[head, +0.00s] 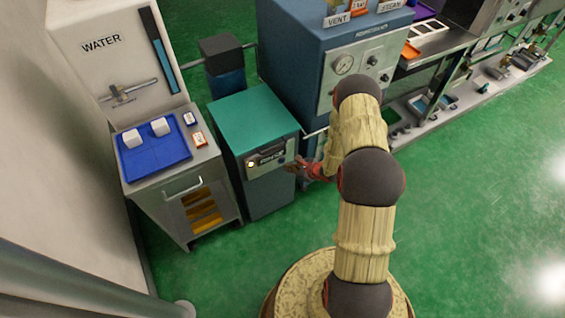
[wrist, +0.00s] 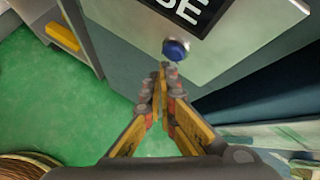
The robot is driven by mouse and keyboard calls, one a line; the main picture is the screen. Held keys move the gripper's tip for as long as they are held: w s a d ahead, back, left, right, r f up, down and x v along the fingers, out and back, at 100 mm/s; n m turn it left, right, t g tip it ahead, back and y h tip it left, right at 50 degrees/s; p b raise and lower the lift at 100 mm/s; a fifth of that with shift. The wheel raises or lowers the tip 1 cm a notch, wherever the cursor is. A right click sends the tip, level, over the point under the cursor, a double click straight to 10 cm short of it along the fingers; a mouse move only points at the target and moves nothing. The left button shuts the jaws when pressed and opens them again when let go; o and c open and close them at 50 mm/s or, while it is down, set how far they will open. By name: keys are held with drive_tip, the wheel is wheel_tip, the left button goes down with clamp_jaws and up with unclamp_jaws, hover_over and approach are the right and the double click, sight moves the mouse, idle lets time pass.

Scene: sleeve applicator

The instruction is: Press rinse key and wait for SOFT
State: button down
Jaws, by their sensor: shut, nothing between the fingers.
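The rinse key is a round blue button (wrist: 175,49) on a pale panel in the wrist view. Above it is a black label (wrist: 187,10) with white letters, of which "SE" is readable. My gripper (wrist: 163,70) is shut and empty. Its tips are just below the key in the picture, and I cannot tell whether they touch it. In the head view, my gripper (head: 296,166) is at the right end of the front panel of a teal-topped cabinet (head: 252,118). A small yellowish lamp (head: 250,164) glows at the panel's left. No SOFT reading is legible.
A grey cart (head: 214,170) with a blue tray (head: 155,170) holding two white blocks stands left of the cabinet, below the WATER unit (head: 100,60). A large blue machine (head: 300,50) with a gauge stands behind on the right. Green floor is free at right.

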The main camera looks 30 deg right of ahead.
drive_tip(key=shift+s, duration=0.1)
drive_tip(key=s, duration=0.5)
drive_tip(key=shift+d, duration=0.1)
drive_tip(key=shift+w, duration=0.1)
idle(0.9)
